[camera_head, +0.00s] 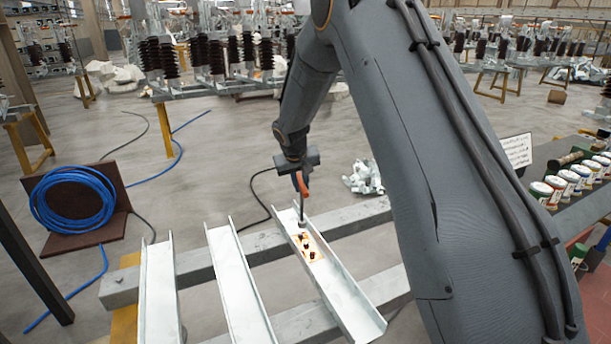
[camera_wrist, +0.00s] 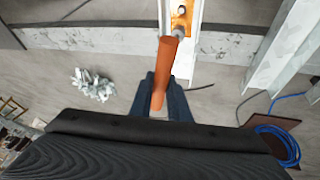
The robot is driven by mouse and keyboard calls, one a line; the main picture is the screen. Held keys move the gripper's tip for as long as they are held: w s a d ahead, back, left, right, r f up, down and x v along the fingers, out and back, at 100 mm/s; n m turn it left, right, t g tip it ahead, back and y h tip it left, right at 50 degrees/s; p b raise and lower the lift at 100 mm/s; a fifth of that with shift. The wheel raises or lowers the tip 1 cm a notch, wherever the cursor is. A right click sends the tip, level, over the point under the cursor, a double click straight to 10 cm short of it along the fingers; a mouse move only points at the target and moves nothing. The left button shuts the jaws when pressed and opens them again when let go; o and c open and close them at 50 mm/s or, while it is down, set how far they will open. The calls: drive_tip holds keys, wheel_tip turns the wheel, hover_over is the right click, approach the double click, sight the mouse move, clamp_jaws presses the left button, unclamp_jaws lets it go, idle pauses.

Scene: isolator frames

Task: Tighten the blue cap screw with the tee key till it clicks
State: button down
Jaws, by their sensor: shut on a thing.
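My gripper (camera_head: 300,183) is shut on the orange handle of the tee key (camera_head: 302,186), above the right-hand metal channel (camera_head: 345,295). The key's dark shaft points down to the far end of an orange plate (camera_head: 318,262) lying in that channel. In the wrist view the orange handle (camera_wrist: 168,68) lies between my fingers (camera_wrist: 164,98), with a grey round end (camera_wrist: 178,32) beyond it over the plate (camera_wrist: 183,8). Several small dark screw heads show on the plate. I cannot make out a blue cap screw, nor whether the key sits on a screw.
Two more channels (camera_head: 238,285) lie to the left across grey beams (camera_head: 205,273). A blue hose coil (camera_head: 72,200) on a brown board is at left. Several cans (camera_head: 556,185) stand on a bench at right. Crumpled pale sheeting (camera_head: 362,177) lies on the floor behind.

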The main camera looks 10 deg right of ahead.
drive_tip(key=w+n+p, duration=0.1)
drive_tip(key=p, duration=0.2)
drive_tip(key=shift+w+n+y, duration=0.25)
drive_tip(key=shift+n+y, duration=0.15)
drive_tip(key=shift+w+a+f+p, duration=0.1)
drive_tip(key=shift+w+f+p, duration=0.1)
drive_tip(key=shift+f+p, duration=0.1)
wheel_tip(320, 180, down, 4)
drive_tip(key=shift+r+n+b, duration=0.25)
drive_tip(key=shift+n+b, duration=0.05)
drive_tip(key=shift+b, duration=0.7)
drive_tip(key=shift+f+b, duration=0.95)
drive_tip(key=shift+f, duration=0.25)
drive_tip(key=shift+w+m+h+b, duration=0.1)
drive_tip(key=shift+m+h+b, duration=0.6)
drive_tip(key=shift+m+b, duration=2.4)
drive_tip(key=shift+d+m+g+h+b, duration=0.2)
drive_tip(key=shift+m+g+h+b, duration=0.4)
drive_tip(key=shift+b, duration=2.6)
